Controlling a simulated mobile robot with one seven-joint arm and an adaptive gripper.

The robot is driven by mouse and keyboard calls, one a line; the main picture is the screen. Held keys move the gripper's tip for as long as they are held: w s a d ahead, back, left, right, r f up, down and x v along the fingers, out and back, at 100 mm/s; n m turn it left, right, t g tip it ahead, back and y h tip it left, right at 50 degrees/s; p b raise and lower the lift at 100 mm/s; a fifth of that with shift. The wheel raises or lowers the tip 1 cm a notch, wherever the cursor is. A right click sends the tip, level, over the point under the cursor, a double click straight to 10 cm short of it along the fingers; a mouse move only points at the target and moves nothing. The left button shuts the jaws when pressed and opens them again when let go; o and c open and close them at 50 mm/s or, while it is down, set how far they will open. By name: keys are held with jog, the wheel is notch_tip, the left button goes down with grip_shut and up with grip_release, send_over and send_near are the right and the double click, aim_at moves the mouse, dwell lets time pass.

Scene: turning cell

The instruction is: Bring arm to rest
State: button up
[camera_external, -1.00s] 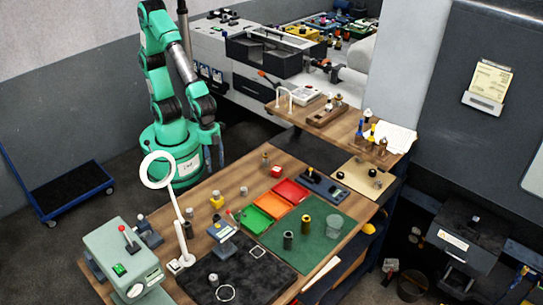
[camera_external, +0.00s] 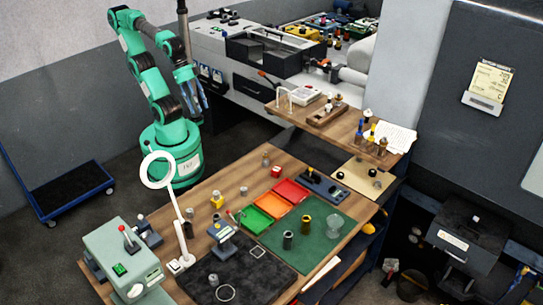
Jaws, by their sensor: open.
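My green arm stands on its base behind the workbench (camera_external: 225,189), at the left of the picture. It is folded, with the elbow high and the forearm sloping down to the right. My gripper (camera_external: 203,106) hangs from the wrist, fingers pointing down and slightly right. It is open with nothing seen between the fingers. It is in the air beyond the bench's back edge, in front of the grey machine (camera_external: 262,92), and touches nothing that I can see.
The bench carries a ring lamp (camera_external: 157,170), orange, red and green trays (camera_external: 290,190), a green mat (camera_external: 330,243), a black mat (camera_external: 265,285) and several small metal parts. A raised wooden shelf (camera_external: 345,131) stands at right. A blue-edged cart (camera_external: 72,192) stands on the floor at left.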

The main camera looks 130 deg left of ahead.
dwell(0.3)
notch_tip(320, 180, down, 8)
jog(key=b, duration=0.8)
